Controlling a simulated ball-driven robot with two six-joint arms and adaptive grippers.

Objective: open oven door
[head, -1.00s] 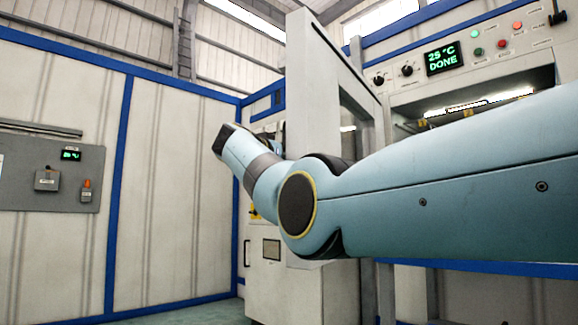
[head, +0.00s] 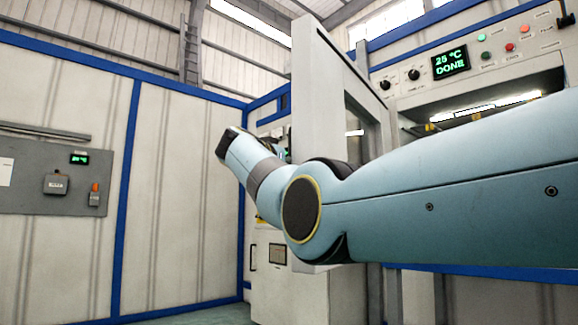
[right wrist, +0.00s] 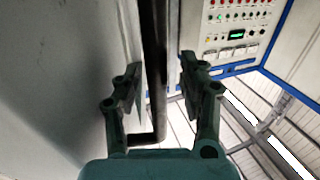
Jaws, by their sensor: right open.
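The oven (head: 410,88) is at the right of the head view, its display reading 25 °C DONE. Its pale door (head: 318,95) with a window stands swung outward, and part of the lit interior shows. My right arm crosses in front of the door; its gripper is mostly hidden in the head view. In the right wrist view my right gripper (right wrist: 160,72) is open, with a finger on each side of the dark bar handle (right wrist: 154,45). Gaps show beside the bar, so the fingers are not closed on it. The door face (right wrist: 55,70) fills the left side there. My left gripper is out of view.
A grey wall panel (head: 52,185) with a small green display is on the left wall. A white cabinet with control buttons (right wrist: 237,35) shows in the right wrist view. Some floor (head: 200,318) is clear at the lower left.

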